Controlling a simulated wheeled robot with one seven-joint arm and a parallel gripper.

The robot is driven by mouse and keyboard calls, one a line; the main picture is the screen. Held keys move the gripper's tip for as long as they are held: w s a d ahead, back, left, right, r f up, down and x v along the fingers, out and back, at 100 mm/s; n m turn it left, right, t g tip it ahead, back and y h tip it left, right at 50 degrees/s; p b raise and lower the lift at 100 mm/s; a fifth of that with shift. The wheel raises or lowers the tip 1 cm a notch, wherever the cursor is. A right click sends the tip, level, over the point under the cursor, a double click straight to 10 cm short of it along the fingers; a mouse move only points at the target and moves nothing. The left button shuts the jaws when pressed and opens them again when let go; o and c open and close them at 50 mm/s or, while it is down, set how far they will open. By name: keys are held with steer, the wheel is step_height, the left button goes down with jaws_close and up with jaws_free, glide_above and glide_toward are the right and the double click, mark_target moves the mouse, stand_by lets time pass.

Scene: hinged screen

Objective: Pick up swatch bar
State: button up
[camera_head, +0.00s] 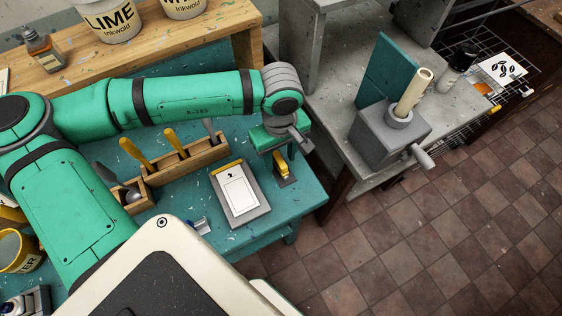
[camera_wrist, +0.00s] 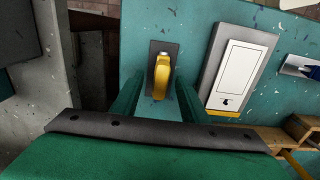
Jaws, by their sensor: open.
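A yellow upright piece (camera_head: 281,170), which looks like the swatch bar, stands on a small dark base at the right end of the teal table. In the wrist view the yellow piece (camera_wrist: 161,77) shows on its dark plate (camera_wrist: 158,47). My gripper (camera_wrist: 159,78) is open, with one green finger to each side of the yellow piece in that view. It points down from above; I see no contact and cannot tell the height gap. In the head view my gripper (camera_head: 279,152) partly hides the piece.
A grey clipboard with a white card (camera_head: 240,193) lies close beside the piece. A wooden tool rack (camera_head: 187,160) with yellow-handled tools stands behind it. A grey bench (camera_head: 340,100) with a cranked block (camera_head: 388,135) is to the right.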

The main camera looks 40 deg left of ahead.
steer(key=shift+s+a+f, duration=0.1)
steer(key=shift+f, duration=1)
jaws_close()
steer(key=shift+r, duration=0.1)
